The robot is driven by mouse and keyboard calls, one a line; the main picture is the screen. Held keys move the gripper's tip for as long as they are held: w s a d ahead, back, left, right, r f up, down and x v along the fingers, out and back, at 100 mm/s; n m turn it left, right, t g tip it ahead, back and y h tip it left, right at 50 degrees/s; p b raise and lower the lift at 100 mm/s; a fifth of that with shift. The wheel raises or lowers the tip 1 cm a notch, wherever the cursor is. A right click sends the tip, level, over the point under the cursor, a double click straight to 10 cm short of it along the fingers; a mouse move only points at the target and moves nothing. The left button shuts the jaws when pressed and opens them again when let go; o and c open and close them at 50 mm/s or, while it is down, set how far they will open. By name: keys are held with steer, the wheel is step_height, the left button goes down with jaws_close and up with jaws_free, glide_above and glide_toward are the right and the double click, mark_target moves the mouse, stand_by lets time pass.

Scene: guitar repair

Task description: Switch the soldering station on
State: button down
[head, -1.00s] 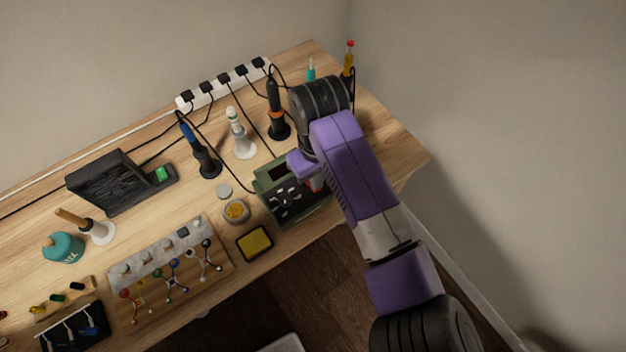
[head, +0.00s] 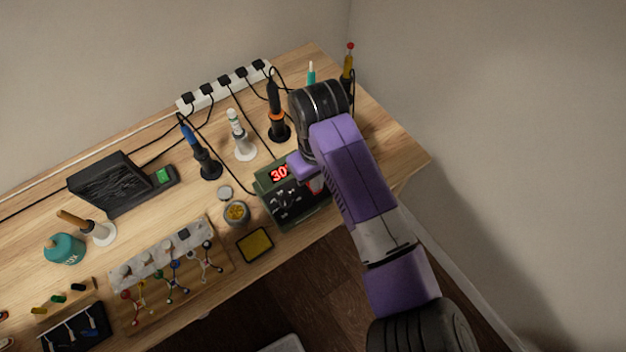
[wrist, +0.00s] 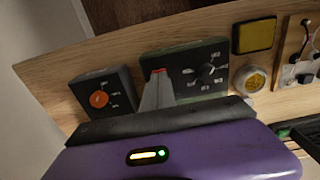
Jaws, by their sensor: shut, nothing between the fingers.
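The soldering station (head: 272,184) is a green box with a dark sloping front panel and a knob. Its display is lit with red digits, the first ones reading 30; my arm covers part of its right side. In the wrist view its panel (wrist: 205,72) faces me, with a black knob right of my fingers. My gripper (wrist: 157,80) is shut and empty, its fingertips at the left part of that panel. A small red part shows at the tips; whether they touch it I cannot tell. In the head view my wrist hides most of the gripper.
A dark box with an orange knob (wrist: 98,99) stands left of the station in the wrist view. A yellow sponge tray (head: 255,244) and a round tin (head: 236,213) sit close by. Irons in stands (head: 278,125) and a power strip (head: 222,86) are behind.

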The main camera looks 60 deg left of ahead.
steer(key=shift+r+p, duration=2.7)
steer(key=shift+r, duration=0.4)
